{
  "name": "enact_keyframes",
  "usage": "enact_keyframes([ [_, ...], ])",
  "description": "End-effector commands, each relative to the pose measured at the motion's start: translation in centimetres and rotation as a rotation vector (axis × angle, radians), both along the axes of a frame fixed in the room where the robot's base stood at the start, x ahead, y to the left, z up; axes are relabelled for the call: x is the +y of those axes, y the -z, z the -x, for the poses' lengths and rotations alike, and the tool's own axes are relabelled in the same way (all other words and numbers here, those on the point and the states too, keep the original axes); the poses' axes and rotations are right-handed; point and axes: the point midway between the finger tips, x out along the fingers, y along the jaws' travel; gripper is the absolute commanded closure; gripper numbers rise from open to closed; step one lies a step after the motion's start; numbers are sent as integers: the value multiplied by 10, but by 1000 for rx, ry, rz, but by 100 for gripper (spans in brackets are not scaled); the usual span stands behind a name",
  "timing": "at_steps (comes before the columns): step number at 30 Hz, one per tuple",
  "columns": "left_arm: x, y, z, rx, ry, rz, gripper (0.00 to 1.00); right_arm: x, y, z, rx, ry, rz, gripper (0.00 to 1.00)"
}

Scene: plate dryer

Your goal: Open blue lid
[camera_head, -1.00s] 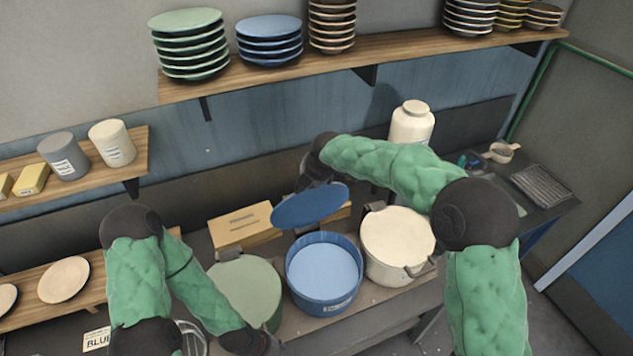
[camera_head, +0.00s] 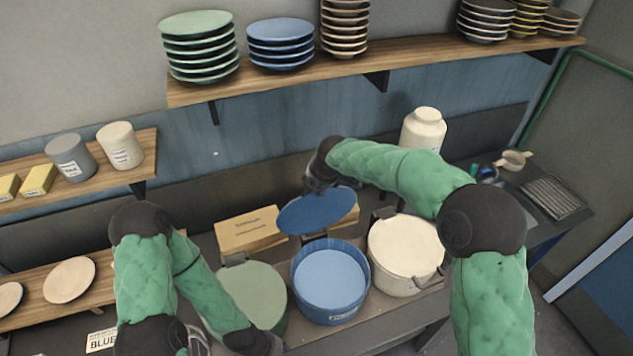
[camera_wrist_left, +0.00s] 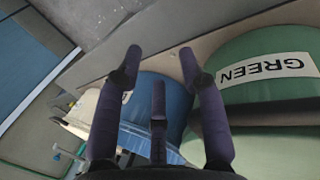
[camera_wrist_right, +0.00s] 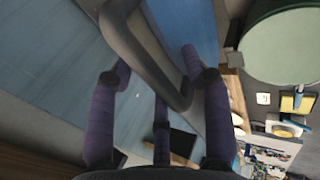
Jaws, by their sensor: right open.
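The blue lid (camera_head: 318,210) stands raised and tilted behind the open blue bin (camera_head: 330,308), whose inside shows. My right gripper (camera_head: 316,183) is at the lid's upper edge, partly hidden by its own wrist. In the right wrist view, my right gripper (camera_wrist_right: 156,66) is open, with a grey bar handle (camera_wrist_right: 148,62) running between and beyond its fingers. Blue surface, probably the lid, shows past the handle (camera_wrist_right: 185,25). My left gripper (camera_wrist_left: 161,52) is open and empty, low in front of the blue bin (camera_wrist_left: 165,100) and the green bin.
A green bin (camera_head: 255,290) and a cream bin (camera_head: 405,256), both covered, flank the blue bin. A cardboard box (camera_head: 250,230) and a white jar (camera_head: 423,130) stand behind. A wall shelf (camera_head: 290,88) holds stacked plates above.

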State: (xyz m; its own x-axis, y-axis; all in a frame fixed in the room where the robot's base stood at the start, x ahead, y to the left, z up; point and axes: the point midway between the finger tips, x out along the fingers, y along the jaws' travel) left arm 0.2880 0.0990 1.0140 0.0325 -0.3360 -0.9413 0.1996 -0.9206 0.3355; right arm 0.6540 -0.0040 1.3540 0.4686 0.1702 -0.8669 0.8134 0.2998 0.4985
Motion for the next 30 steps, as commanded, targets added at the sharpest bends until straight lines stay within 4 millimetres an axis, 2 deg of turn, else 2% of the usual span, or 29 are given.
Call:
enact_keyframes([
  [8,0,0,0,0,0,0,60,-2,-12,3,-5,1,-1,51],
  [21,0,0,0,0,0,0,60,-15,-81,41,-3,0,-3,51],
  [30,0,0,0,0,0,0,60,-20,-103,54,1,0,0,51],
])
